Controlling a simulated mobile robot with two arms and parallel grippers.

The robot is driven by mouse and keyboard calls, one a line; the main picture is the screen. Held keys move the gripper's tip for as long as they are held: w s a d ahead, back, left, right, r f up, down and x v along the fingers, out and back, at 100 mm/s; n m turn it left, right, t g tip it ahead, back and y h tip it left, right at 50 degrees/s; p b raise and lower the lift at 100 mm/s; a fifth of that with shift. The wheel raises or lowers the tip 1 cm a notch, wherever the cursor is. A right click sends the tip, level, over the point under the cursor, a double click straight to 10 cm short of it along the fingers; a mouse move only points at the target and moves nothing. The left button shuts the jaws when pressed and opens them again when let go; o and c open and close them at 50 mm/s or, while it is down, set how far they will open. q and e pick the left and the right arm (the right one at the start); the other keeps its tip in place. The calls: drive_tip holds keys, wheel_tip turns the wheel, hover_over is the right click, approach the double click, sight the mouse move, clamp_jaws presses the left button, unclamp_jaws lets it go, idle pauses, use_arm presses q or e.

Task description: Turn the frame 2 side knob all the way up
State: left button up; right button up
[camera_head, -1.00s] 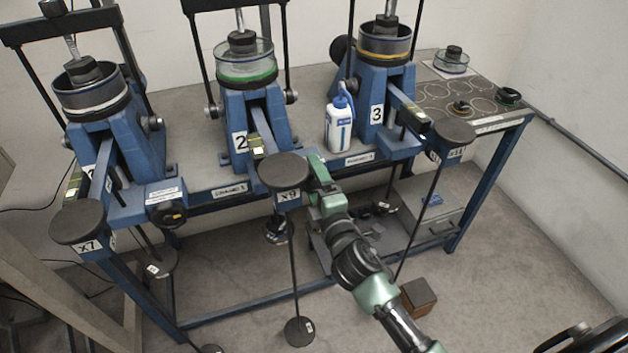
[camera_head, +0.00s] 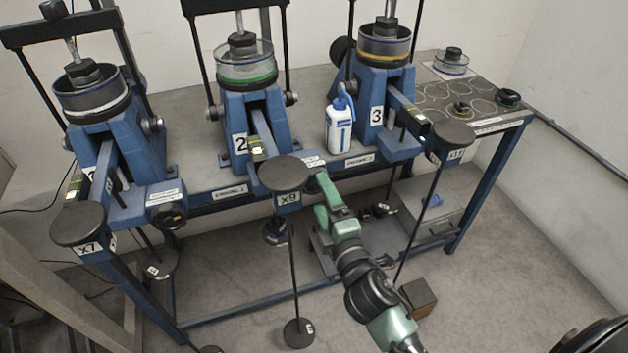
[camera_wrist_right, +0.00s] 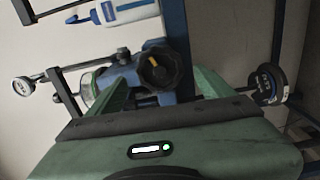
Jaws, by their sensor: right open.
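Frame 2 (camera_head: 247,118) is the middle blue lever frame, marked 2, with a green-ringed clear dish at its top. In the right wrist view its side knob (camera_wrist_right: 165,75) seems to be the black lobed knob with an orange mark. In the head view this knob is hidden around the x9 disc and my gripper. My right gripper (camera_head: 321,189) is just right of the x9 disc (camera_head: 283,172), below the bench edge. It is open in the right wrist view (camera_wrist_right: 157,78), with its green fingers on either side of the knob; contact cannot be told. My left gripper is not in view.
Frame 1's knob (camera_head: 167,215) is at left. Frame 3 (camera_head: 377,90) and a white bottle (camera_head: 340,125) stand on the bench at right. Weights hang on rods below the levers. A brown block (camera_head: 418,297) lies on the floor.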

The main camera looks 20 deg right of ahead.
drive_tip(key=n+p, duration=0.2)
approach(315, 185)
drive_tip(key=shift+n, duration=0.3)
drive_tip(key=w, duration=1)
drive_tip(key=shift+w, duration=0.35)
drive_tip(key=shift+a, duration=0.1)
clamp_jaws()
